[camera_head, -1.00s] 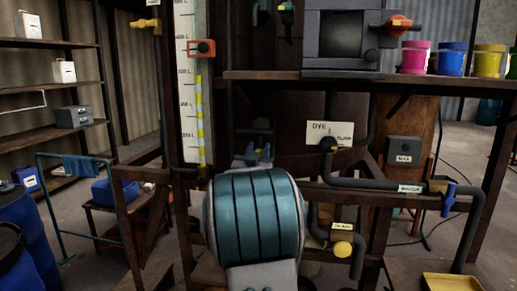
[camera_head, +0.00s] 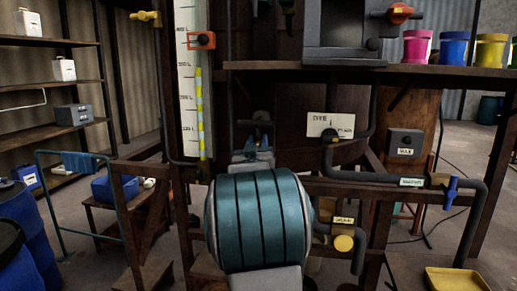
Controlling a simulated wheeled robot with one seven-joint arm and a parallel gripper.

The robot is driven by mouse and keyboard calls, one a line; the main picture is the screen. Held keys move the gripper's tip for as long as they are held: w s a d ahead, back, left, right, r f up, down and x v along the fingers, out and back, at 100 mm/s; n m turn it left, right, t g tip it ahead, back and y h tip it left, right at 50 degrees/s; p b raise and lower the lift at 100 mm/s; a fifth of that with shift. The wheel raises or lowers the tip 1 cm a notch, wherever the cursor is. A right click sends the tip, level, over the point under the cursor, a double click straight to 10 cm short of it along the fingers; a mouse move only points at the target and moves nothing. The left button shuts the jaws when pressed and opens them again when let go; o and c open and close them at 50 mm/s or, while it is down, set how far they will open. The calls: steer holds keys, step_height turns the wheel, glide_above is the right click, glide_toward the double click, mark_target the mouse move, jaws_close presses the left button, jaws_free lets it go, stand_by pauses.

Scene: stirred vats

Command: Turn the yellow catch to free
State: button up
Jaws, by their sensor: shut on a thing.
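No part that I can surely call the yellow catch shows. A yellow-handled tap (camera_head: 146,16) sits at the upper left, and a round yellow knob (camera_head: 343,243) sits on the dark pipe at the lower middle. Both stand apart from my gripper. My gripper (camera_head: 255,143) shows only in part, as small blue-grey pieces above my large teal arm link, which hides much of what is around it. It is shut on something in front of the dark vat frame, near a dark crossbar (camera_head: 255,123). What it holds is too dark and small to make out.
A white gauge board (camera_head: 190,110) with a red-orange slider (camera_head: 201,40) stands left of my gripper. A wooden shelf (camera_head: 440,73) with coloured pots crosses at the upper right. Dark pipes with a blue valve (camera_head: 450,193) run at the right, above a yellow tray (camera_head: 455,280).

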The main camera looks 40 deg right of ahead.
steer(key=n+y+b, duration=0.1)
steer(key=n, duration=0.1)
steer(key=n+t+b, duration=0.1)
steer(key=n+b, duration=0.1)
steer(key=f+n+y+b, duration=0.1)
steer(key=n, duration=0.1)
steer(key=shift+w+a+t+y, duration=0.2)
steer(key=shift+w+t+y, duration=0.05)
steer(key=shift+t+y, duration=0.05)
steer(key=n+y+b, duration=0.1)
steer(key=n, duration=0.1)
steer(key=n+b, duration=0.1)
steer(key=n, duration=0.1)
steer(key=n+y+b, duration=0.1)
steer(key=n, duration=0.1)
steer(key=shift+w+a+f+y, duration=0.15)
steer(key=shift+w+f+y, duration=0.05)
steer(key=shift+w+y, duration=0.1)
steer(key=n, duration=0.2)
steer(key=n+y, duration=0.1)
steer(key=n, duration=0.1)
steer(key=shift+f+y, duration=0.1)
steer(key=shift+y, duration=0.2)
steer(key=shift+a+f+n+g+y+p, duration=0.15)
steer(key=shift+n+g+p, duration=0.25)
steer(key=shift+n, duration=0.5)
steer(key=shift+f+n+g+y+p, duration=0.15)
steer(key=shift+n+g+y+p, duration=0.25)
steer(key=shift+n, duration=0.5)
steer(key=o, duration=0.6)
